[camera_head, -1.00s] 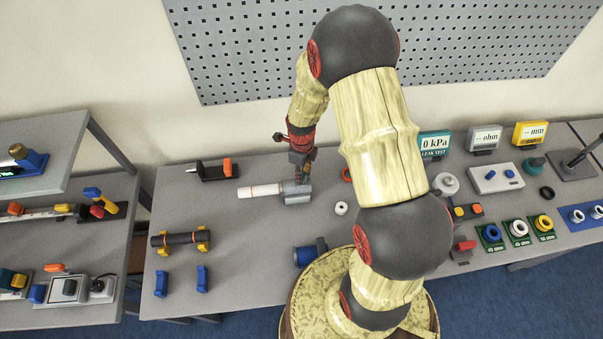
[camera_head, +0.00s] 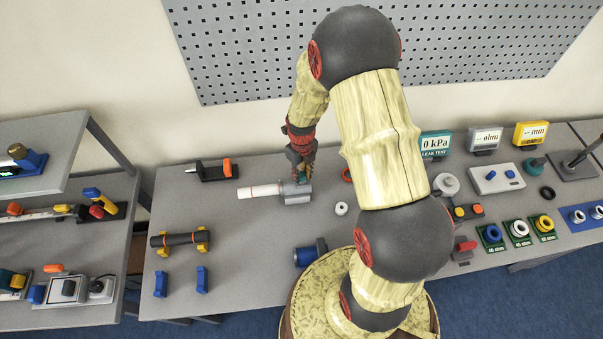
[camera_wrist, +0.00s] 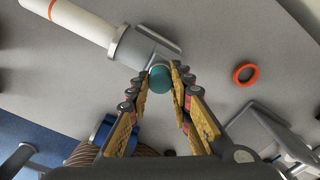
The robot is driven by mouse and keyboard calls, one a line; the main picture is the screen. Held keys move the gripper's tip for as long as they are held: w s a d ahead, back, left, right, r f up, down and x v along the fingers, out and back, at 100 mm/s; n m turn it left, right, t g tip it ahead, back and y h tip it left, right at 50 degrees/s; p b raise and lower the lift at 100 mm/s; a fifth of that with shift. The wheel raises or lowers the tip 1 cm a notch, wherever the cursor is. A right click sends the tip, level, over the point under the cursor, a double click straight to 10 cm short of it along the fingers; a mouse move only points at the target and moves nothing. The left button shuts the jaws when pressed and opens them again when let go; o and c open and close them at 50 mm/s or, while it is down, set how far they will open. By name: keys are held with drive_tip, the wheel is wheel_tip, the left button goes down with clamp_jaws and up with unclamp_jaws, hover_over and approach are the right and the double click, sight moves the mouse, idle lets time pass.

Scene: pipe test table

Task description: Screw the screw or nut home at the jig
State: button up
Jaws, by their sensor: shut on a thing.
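The jig (camera_head: 295,192) is a grey holder on the table, with a white pipe (camera_head: 259,191) running out of it to the left. In the wrist view the grey jig (camera_wrist: 132,47) holds the white pipe (camera_wrist: 82,20), which has an orange band. My gripper (camera_head: 301,172) is right at the jig. In the wrist view my gripper (camera_wrist: 160,80) has its yellow-padded fingers shut on a round teal knob-like screw (camera_wrist: 160,79) at the jig's end. The screw's threads are hidden, and I cannot tell how deep it sits.
An orange-red ring (camera_wrist: 245,75) and a white ring (camera_head: 341,208) lie near the jig. A blue motor-like piece (camera_head: 310,252) stands toward the front. A dark pipe on yellow supports (camera_head: 203,240) is at the left. The table between is clear.

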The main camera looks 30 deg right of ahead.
drive_tip(key=o, duration=1)
drive_tip(key=shift+c, duration=0.2)
drive_tip(key=o, duration=0.4)
drive_tip(key=n, duration=0.4)
drive_tip(key=shift+n, duration=1.2)
